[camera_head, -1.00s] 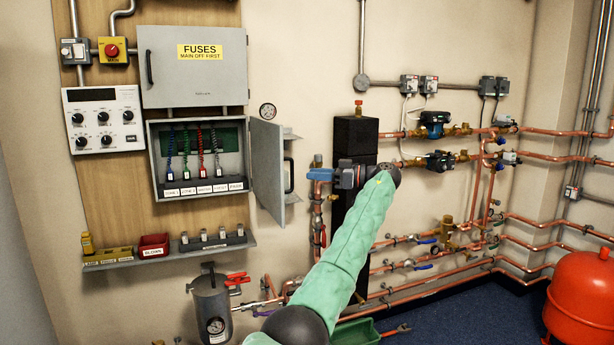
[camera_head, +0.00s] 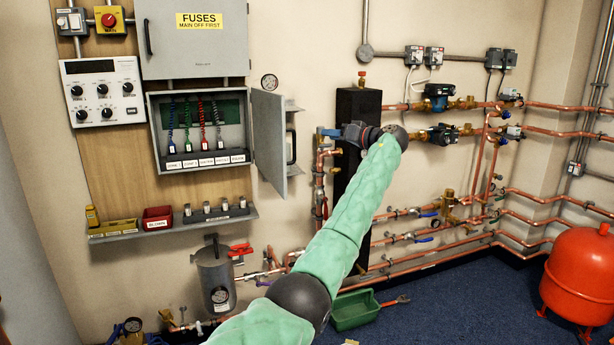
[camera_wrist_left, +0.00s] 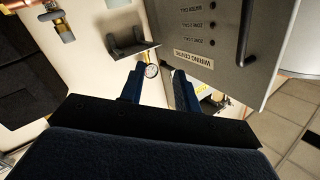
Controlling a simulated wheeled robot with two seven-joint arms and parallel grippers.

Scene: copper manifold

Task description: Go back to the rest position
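My left arm, in a green sleeve, reaches up from the bottom of the head view. Its gripper (camera_head: 332,133) is in front of the wall, between the open grey cabinet door (camera_head: 270,143) and the black panel (camera_head: 357,110). In the left wrist view the two dark fingers of the left gripper (camera_wrist_left: 158,88) stand apart with nothing held between them. My right gripper is not in view.
A grey box labelled wiring centre (camera_wrist_left: 225,45) is close beyond the fingers in the wrist view. Copper pipes (camera_head: 450,261) run along the wall. A green tray (camera_head: 354,311) lies on the blue floor, and a red tank (camera_head: 580,272) stands at right. Open floor lies between them.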

